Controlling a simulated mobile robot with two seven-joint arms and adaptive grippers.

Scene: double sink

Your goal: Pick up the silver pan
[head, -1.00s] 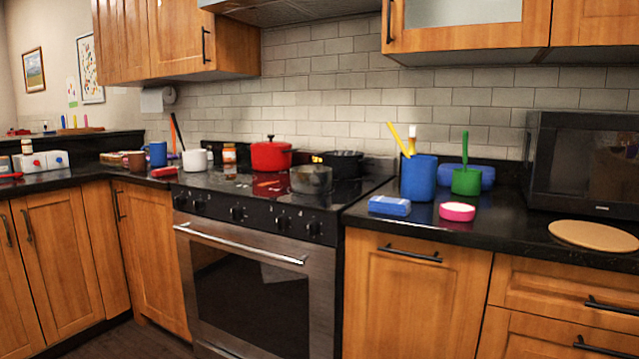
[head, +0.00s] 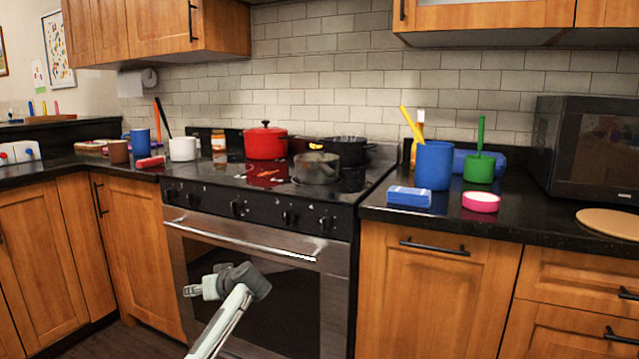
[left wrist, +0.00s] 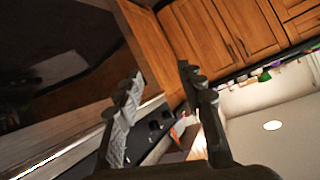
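The silver pan (head: 317,168) sits upright on the black stovetop (head: 250,182), at the front right in the head view. A black pot stands behind it. My left gripper (head: 192,290) is low in front of the oven door, below and left of the pan, and points left. In the left wrist view its two fingers (left wrist: 158,72) are apart with nothing between them. The pan cannot be made out in the left wrist view. My right gripper is not in view.
A red pot (head: 266,143) and a black pot (head: 342,150) stand at the back of the stovetop. The oven handle (head: 240,240) sticks out in front. A blue container (head: 434,166), blue box (head: 409,197) and pink dish (head: 481,202) are on the right counter.

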